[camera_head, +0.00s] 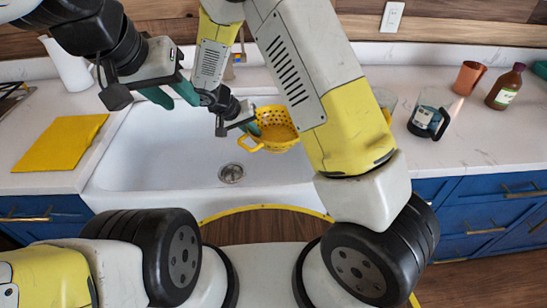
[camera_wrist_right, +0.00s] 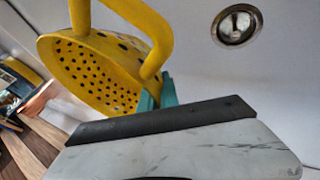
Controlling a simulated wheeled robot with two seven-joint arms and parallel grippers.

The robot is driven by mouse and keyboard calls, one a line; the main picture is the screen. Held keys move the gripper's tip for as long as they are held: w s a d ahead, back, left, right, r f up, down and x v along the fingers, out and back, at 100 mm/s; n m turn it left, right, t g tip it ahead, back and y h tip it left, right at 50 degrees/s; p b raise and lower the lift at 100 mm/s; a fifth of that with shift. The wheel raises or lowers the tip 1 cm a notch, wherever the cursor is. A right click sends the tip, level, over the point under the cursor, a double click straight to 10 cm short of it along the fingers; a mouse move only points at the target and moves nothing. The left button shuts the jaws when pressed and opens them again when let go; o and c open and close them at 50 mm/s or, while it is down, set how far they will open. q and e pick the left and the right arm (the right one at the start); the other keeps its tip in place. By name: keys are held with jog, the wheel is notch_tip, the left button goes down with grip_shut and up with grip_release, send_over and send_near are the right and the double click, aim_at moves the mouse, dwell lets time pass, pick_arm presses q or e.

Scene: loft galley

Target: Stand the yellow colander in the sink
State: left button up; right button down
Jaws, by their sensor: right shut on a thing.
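The yellow colander (camera_head: 280,127) is in the head view over the right part of the white sink (camera_head: 160,155). My right gripper (camera_head: 251,129) is shut on it at its left side. In the right wrist view the colander (camera_wrist_right: 90,72) shows its holes and a looped handle, and the teal fingertips (camera_wrist_right: 160,92) are at its edge. The sink drain (camera_wrist_right: 238,24) shows beyond it, so the colander appears held above the basin floor; the exact gap cannot be told. My left gripper (camera_head: 171,96) is open and empty over the sink's back left.
Right of the sink stand a glass jug (camera_head: 428,118), an orange cup (camera_head: 468,78) and a brown bottle (camera_head: 505,88). The sink's front left is clear.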

notch_tip(320, 180, down, 19)
dwell(0.6)
jog(key=shift+f, duration=0.1)
jog(key=c, duration=1.6)
grip_release()
